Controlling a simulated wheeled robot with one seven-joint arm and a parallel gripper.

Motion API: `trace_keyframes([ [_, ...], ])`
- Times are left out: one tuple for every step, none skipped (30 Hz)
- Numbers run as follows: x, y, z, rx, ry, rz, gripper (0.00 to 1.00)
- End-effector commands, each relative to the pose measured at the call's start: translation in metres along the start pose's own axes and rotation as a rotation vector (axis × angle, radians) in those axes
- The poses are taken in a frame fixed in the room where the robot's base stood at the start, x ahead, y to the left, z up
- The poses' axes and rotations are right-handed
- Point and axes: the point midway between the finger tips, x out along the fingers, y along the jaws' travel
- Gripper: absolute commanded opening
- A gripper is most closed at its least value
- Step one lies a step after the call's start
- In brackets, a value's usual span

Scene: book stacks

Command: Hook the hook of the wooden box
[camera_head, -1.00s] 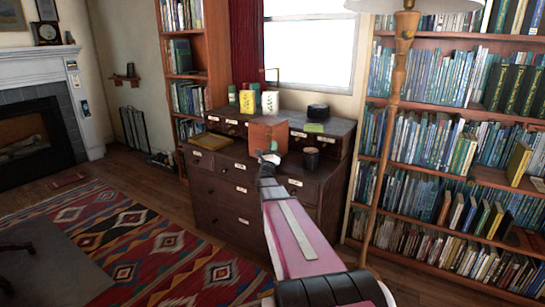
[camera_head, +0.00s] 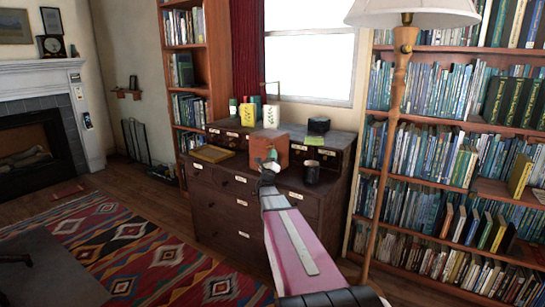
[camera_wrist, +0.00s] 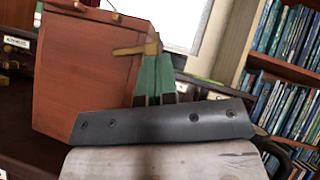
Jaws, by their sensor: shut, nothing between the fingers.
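The reddish-brown wooden box (camera_head: 280,143) stands on the dark dresser top. In the wrist view the box (camera_wrist: 85,70) fills the left side, and a brass hook (camera_wrist: 138,49) sticks out near its upper right edge. My gripper (camera_head: 268,160) is in front of the box in the head view. In the wrist view its green fingertips (camera_wrist: 154,72) are together and empty, just below the hook and close to the box's right edge. I cannot tell whether they touch the hook. The hook is too small to make out in the head view.
The dresser (camera_head: 225,203) also holds a dark cup (camera_head: 311,173) right of the box, a black box (camera_head: 319,125), and yellow and white containers (camera_head: 248,114) behind. A floor lamp (camera_head: 391,130) stands to the right before a full bookcase (camera_head: 450,85).

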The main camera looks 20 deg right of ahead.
Motion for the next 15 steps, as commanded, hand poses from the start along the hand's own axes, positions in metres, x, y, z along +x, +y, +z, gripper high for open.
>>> trace_keyframes([
  [0.0001,-0.0006,0.0003,-0.005,0.000,0.004,0.00],
  [0.0003,-0.0008,0.0005,-0.008,0.000,0.007,0.00],
  [0.0004,-0.0011,0.0006,-0.012,0.000,0.011,0.00],
  [0.0006,-0.0013,0.0008,-0.015,0.000,0.014,0.00],
  [0.0007,-0.0016,0.0010,-0.018,0.000,0.017,0.00],
  [0.0010,-0.0018,0.0011,-0.023,0.000,0.021,0.00],
  [0.0012,-0.0020,0.0013,-0.026,0.000,0.025,0.00],
  [0.0013,-0.0021,0.0014,-0.029,0.001,0.029,0.00],
  [0.0016,-0.0024,0.0016,-0.035,0.001,0.034,0.00],
  [0.0017,-0.0026,0.0018,-0.039,0.000,0.038,0.00],
  [0.0020,-0.0028,0.0021,-0.043,0.000,0.042,0.00],
  [0.0022,-0.0032,0.0024,-0.048,0.000,0.047,0.00],
  [0.0024,-0.0034,0.0026,-0.053,0.000,0.052,0.00],
  [0.0027,-0.0036,0.0028,-0.057,0.000,0.056,0.00],
  [0.0030,-0.0039,0.0030,-0.063,0.001,0.062,0.00],
])
